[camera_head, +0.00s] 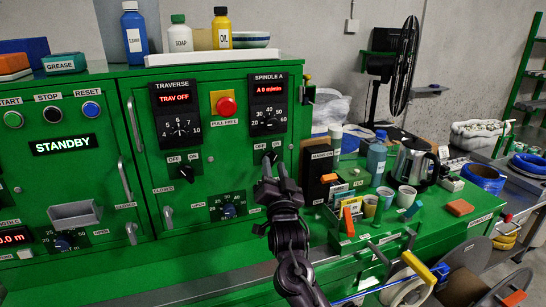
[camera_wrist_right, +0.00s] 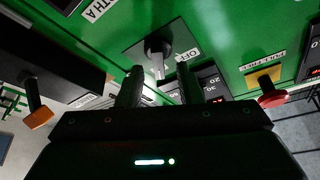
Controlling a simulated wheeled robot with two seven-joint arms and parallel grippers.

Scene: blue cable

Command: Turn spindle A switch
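The spindle A panel (camera_head: 268,104) is a black meter on the green cabinet, with a display reading "A 0 m/min". Its switch (camera_head: 270,157) is a small black knob below the panel. In the right wrist view the knob (camera_wrist_right: 155,47) shows in front of the fingers, with a pale pointer and an "OFF" label beside it. My right gripper (camera_head: 268,174) is open, just below and in front of the switch. In the wrist view its fingers (camera_wrist_right: 159,72) stand either side of the pointer, with gaps; contact cannot be told. My left gripper is out of view.
The similar traverse switch (camera_head: 187,173) is to the left. A red stop button (camera_head: 226,106) on a yellow plate sits between the panels; it also shows in the wrist view (camera_wrist_right: 272,92). A black box (camera_head: 318,172) and cups (camera_head: 405,196) stand on the right bench.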

